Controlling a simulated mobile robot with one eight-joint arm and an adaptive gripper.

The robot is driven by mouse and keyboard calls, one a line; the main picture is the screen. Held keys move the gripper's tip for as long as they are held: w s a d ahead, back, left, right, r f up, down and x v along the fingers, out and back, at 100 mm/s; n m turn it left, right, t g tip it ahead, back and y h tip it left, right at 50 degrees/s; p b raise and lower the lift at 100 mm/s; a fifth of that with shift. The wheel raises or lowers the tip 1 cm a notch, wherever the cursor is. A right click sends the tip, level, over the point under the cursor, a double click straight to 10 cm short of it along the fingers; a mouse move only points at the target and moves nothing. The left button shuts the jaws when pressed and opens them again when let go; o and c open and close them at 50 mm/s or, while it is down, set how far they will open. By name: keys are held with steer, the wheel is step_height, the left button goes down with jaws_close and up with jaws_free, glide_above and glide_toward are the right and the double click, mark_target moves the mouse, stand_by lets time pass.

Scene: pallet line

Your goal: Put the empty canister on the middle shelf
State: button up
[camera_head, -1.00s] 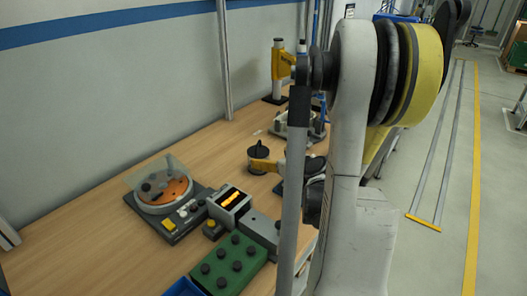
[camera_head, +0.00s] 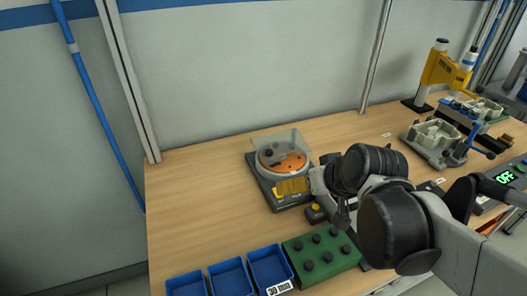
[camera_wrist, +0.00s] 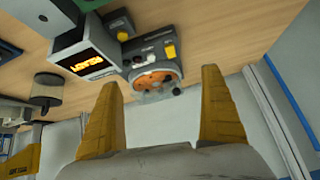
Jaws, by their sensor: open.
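My gripper (camera_head: 292,186) is low over the workbench in the head view, in front of the round orange-disc device. In the wrist view its two yellow fingers (camera_wrist: 160,78) stand wide apart with nothing between them; the device shows beyond. A small cylinder (camera_wrist: 47,88) with a dark top and paler body stands on the bench at the left of the wrist view, away from the fingers. I cannot tell whether it is the empty canister. I cannot make out a middle shelf in either view.
The orange-disc device (camera_head: 282,160) has a clear lid. A green block with black knobs (camera_head: 322,254) and blue bins (camera_head: 230,278) line the front edge. A lit display box (camera_wrist: 82,60) stands near the device. A yellow press (camera_head: 440,70) is at right.

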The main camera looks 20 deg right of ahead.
steer(key=shift+o, duration=0.5)
steer(key=s+a+g, duration=0.1)
steer(key=s+a, duration=0.4)
steer(key=s, duration=0.1)
steer(key=shift+s+r+n, duration=0.3)
steer(key=w+d+r+m+h+p, duration=0.1)
steer(key=w+d+p, duration=0.1)
steer(key=w+d, duration=0.55)
steer(key=w+d+r+m+p, duration=0.1)
steer(key=w+d, duration=0.4)
steer(key=d, duration=0.6)
steer(key=d+f+m+t+h+p, duration=0.1)
steer(key=d+f, duration=0.2)
steer(key=d, duration=0.7)
steer(key=d+f+m+t+h+p, duration=0.1)
steer(key=d+f, duration=0.2)
steer(key=d, duration=0.8)
steer(key=b+x, duration=0.1)
steer(key=x, duration=0.2)
steer(key=b+x, duration=0.2)
steer(key=x, duration=0.1)
steer(key=a+b+x, duration=0.1)
steer(key=x, duration=0.3)
steer(key=shift+s+f, duration=0.1)
steer(key=shift+f, duration=0.2)
steer(key=shift+r, duration=0.1)
